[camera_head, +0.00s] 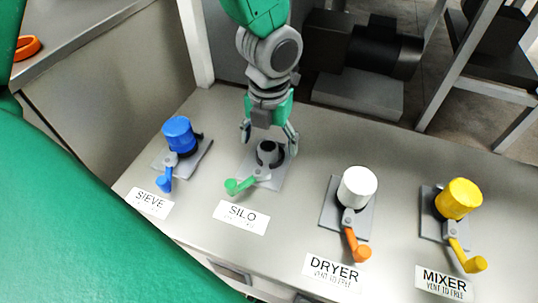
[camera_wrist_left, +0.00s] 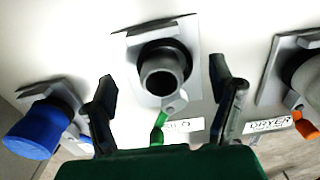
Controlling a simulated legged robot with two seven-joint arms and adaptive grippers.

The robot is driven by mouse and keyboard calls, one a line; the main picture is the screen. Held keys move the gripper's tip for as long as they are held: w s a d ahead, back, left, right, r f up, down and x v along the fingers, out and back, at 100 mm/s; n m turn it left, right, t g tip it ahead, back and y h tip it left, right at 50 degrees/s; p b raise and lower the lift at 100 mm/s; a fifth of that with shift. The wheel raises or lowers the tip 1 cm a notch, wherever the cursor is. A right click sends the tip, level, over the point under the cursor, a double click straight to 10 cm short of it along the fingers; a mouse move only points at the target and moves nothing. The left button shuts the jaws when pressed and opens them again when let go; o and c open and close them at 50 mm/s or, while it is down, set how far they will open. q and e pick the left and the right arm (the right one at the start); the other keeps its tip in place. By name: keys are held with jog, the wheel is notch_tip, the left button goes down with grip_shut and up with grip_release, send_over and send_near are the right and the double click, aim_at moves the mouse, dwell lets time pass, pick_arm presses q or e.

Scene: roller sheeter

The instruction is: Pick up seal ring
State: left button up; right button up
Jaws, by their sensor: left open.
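An orange ring (camera_head: 27,47), which looks like the seal ring, lies on a grey surface at the upper left edge of the head view, partly cut off. My left gripper (camera_head: 269,139) is open above the SILO port (camera_head: 268,152), a short grey pipe with no cap on it. In the left wrist view the open fingers (camera_wrist_left: 160,75) stand on either side of this pipe (camera_wrist_left: 160,80), with nothing between them but the port behind. I cannot tell how far above the port they are. My right gripper is out of view.
Blue-capped SIEVE port (camera_head: 178,135) stands left of SILO; white-capped DRYER (camera_head: 357,187) and yellow-capped MIXER (camera_head: 458,198) stand to its right. Each has a lever at its front, such as the green SILO lever (camera_head: 238,186). Dark machinery (camera_head: 365,50) stands behind the panel.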

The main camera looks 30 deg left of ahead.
pick_arm(q)
jog(key=shift+a+f, duration=0.1)
jog(key=shift+f, duration=0.8)
jog(key=shift+w+f, duration=0.1)
jog(key=shift+f, duration=0.25)
jog(key=shift+d+f, duration=0.1)
jog(key=shift+d, duration=0.45)
jog(key=c, duration=1)
jog(key=shift+a, duration=0.3)
jog(key=shift+c, duration=0.2)
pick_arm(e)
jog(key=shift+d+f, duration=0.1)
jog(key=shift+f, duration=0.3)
pick_arm(q)
jog(key=shift+d, duration=0.15)
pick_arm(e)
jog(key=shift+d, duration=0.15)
pick_arm(q)
notch_tip(320, 180, up, 10)
jog(key=shift+r+p, duration=0.15)
jog(key=shift+p, duration=1)
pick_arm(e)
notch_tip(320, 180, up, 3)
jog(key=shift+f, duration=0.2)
